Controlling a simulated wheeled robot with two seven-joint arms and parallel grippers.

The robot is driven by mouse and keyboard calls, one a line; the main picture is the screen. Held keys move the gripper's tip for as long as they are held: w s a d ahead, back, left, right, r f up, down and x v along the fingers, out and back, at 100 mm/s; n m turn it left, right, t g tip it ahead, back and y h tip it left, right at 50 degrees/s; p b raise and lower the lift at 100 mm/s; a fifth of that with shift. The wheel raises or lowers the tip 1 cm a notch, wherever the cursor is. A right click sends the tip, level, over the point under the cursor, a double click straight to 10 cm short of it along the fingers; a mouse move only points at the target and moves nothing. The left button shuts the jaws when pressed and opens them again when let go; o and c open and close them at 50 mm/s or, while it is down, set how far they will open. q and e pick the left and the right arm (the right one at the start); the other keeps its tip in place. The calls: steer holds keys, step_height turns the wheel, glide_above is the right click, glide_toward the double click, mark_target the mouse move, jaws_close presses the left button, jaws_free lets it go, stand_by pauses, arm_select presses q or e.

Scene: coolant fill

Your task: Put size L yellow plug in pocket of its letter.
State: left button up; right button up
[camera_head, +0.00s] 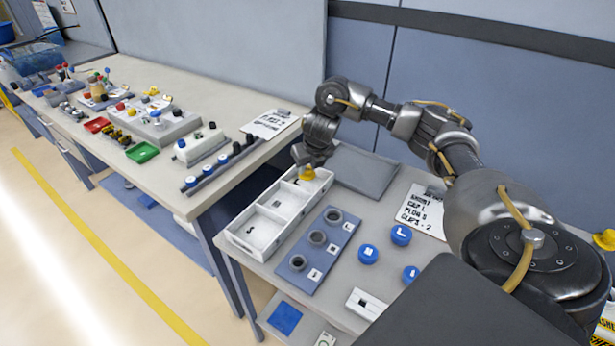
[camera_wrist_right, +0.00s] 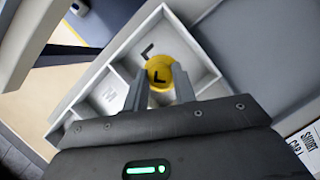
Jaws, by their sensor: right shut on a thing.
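The yellow plug (camera_wrist_right: 158,74) shows a black letter L on its top in the right wrist view. My right gripper (camera_wrist_right: 161,92) is shut on it. The plug also shows in the head view (camera_head: 308,173), below the gripper (camera_head: 309,165). It is at the far compartment of the white tray (camera_head: 237,240), whose floor bears a letter L in the wrist view. I cannot tell whether the plug touches the floor. The middle compartment bears an M, the near one an S. My left gripper is not in view.
A blue-grey block (camera_head: 298,279) with several round sockets stands right of the tray. Several blue caps (camera_head: 368,254) and a note card (camera_head: 423,211) lie on the table. A grey panel (camera_head: 362,170) lies behind the tray. Another bench (camera_head: 130,75) with parts stands at left.

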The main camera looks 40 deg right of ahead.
mark_target(310, 170)
steer(key=f, duration=0.3)
steer(key=shift+w+d+f+p, duration=0.1)
steer(key=shift+w+f+p, duration=0.1)
steer(key=shift+f+p, duration=0.15)
steer(key=shift+f, duration=0.15)
steer(key=o, duration=1)
